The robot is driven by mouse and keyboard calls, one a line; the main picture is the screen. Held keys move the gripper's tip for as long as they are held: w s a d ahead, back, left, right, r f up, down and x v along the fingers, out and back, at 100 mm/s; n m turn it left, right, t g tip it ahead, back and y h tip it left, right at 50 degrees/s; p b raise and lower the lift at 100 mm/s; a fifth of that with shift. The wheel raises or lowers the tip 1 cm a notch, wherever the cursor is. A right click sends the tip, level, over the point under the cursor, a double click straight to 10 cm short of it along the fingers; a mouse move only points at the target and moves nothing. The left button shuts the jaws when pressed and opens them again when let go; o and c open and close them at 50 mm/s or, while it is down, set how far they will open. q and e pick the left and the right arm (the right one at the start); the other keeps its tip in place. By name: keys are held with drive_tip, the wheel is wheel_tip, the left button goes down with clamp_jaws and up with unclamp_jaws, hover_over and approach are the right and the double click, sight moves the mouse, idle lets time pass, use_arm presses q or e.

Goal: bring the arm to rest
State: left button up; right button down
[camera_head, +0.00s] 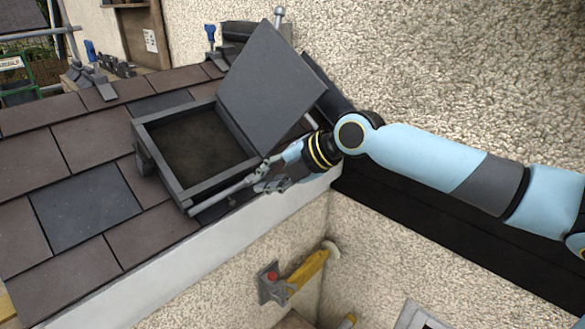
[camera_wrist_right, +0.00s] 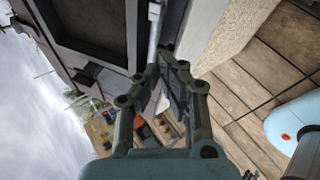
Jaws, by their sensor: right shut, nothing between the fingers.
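My right arm comes in from the right in the head view. Its gripper (camera_head: 264,183) is shut and empty beside the front right corner of a dark square box (camera_head: 160,190) on the roof. A thin grey rod (camera_head: 228,192) runs along the box's front edge, close to the fingertips; I cannot tell whether they touch it. In the wrist view the gripper fingers (camera_wrist_right: 172,62) come together near the end of a pale rod (camera_wrist_right: 154,28). My left gripper is not in view.
Tiles (camera_head: 85,205) cover the roof, with a white fascia (camera_head: 205,252) below. A rough wall (camera_head: 430,60) stands behind my arm. A yellow-handled tool (camera_head: 308,268) is at the lower wall.

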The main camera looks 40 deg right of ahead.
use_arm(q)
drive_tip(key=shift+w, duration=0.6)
use_arm(e)
drive_tip(key=shift+s+d+r, duration=0.6)
drive_tip(key=shift+s+d, duration=0.35)
drive_tip(key=shift+s+d+r, duration=0.55)
drive_tip(key=shift+s+d, duration=0.35)
